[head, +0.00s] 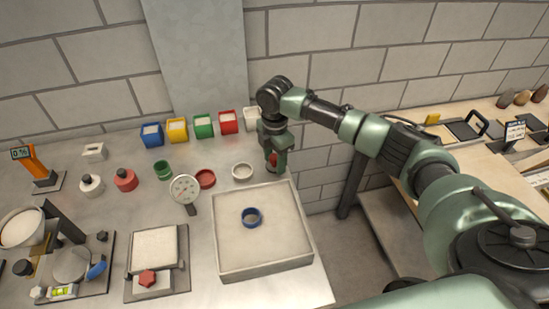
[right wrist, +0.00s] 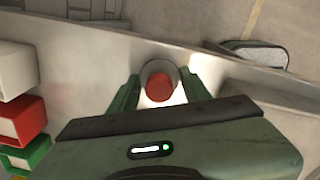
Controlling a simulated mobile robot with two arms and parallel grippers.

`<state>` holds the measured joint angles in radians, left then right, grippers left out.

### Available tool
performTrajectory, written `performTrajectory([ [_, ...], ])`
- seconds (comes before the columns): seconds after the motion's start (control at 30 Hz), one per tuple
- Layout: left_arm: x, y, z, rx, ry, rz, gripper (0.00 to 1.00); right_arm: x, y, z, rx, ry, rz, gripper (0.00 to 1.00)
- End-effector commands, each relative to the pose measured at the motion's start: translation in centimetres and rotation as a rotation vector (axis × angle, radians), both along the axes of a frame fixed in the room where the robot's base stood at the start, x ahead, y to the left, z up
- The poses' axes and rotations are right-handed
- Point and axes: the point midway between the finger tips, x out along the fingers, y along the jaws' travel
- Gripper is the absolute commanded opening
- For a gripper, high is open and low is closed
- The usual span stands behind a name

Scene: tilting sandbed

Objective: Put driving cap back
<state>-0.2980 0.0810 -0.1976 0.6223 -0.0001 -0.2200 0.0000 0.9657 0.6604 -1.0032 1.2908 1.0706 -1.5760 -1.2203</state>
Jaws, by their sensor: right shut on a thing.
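A small round piece with a red top and a pale grey body, which looks like the driving cap (right wrist: 158,88), sits between the fingers of my right gripper (right wrist: 157,92). In the head view, my right gripper (head: 276,162) is at the back right of the table, just behind the square sand tray (head: 222,262); a bit of red shows between its fingers. The gripper is shut on this piece. I cannot tell whether the piece touches the table. My left gripper is not in view.
A blue ring (head: 252,217) lies on the tray's sand. A white ring (head: 242,171), a red ring (head: 205,179) and a round dial gauge (head: 185,190) are left of the gripper. Several coloured bins (head: 203,126) line the wall. The table's right edge is close by.

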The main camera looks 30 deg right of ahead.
Motion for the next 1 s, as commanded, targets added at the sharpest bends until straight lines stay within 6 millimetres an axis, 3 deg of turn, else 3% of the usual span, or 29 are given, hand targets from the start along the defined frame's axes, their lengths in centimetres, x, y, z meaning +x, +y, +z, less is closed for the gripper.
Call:
performTrajectory([
  [0.27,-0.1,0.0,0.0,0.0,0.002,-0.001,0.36,0.0,0.1,-0.2,0.001,0.0,0.001,0.12],
  [0.3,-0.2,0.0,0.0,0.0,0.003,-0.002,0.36,0.0,0.1,-0.2,0.001,-0.001,0.001,0.53],
  [0.37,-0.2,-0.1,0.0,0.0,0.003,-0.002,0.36,0.0,0.1,-0.2,0.001,-0.001,0.001,0.69],
  [0.77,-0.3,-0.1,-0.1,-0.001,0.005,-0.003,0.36,0.1,0.0,0.3,0.001,-0.002,0.001,0.69],
  [1.0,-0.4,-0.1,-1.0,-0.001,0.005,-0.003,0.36,0.1,0.1,4.4,0.002,-0.006,0.002,0.69],
])
